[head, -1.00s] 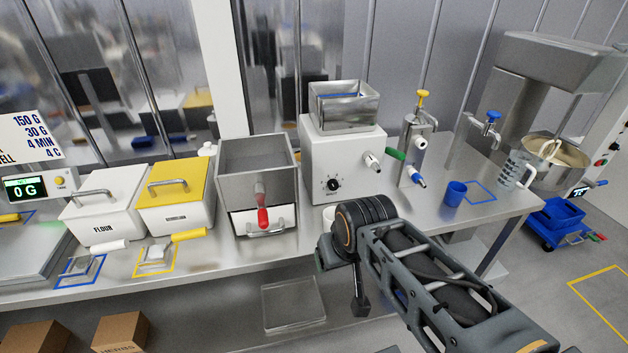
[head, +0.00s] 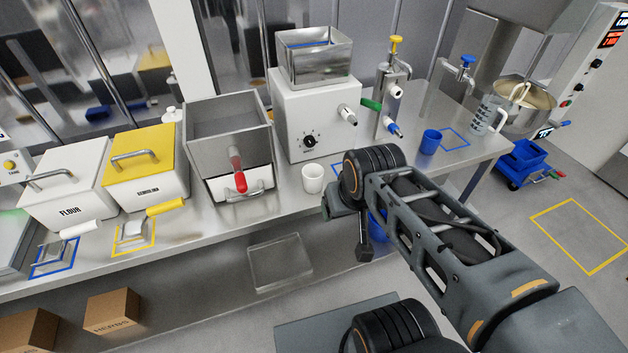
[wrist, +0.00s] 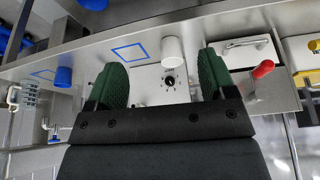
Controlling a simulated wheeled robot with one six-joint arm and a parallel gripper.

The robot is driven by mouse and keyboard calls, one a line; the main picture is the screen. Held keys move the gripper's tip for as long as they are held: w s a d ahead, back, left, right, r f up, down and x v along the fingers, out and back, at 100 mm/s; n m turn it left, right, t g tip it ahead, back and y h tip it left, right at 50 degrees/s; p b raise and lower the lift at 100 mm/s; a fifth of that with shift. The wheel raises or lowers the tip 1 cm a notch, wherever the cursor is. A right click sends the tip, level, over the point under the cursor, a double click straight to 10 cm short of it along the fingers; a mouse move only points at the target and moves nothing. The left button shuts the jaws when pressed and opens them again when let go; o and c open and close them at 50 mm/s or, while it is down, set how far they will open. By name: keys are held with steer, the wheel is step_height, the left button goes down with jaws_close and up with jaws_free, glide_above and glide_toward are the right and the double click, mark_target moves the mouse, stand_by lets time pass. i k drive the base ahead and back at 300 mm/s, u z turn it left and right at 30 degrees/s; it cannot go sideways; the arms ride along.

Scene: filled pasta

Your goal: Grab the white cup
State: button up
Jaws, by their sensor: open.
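The white cup (head: 313,178) stands upright on the steel counter (head: 230,222), in front of the white machine with the dial. In the head view my gripper (head: 335,200) is just right of the cup, partly hidden by my own wrist. In the wrist view, which looks upside down, the white cup (wrist: 173,51) shows beyond the fingertips, between the lines of the two green fingers. My gripper (wrist: 161,68) is open and empty, and the cup looks apart from both fingers.
The white dial machine (head: 312,125) stands behind the cup. A blue cup (head: 430,141) and a measuring jug (head: 487,115) stand to the right. A blue square outline lies beside the white cup.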

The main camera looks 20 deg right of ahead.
mark_target(313, 174)
steer(key=u, duration=3.7)
steer(key=k, duration=1.25)
steer(key=z, duration=0.55)
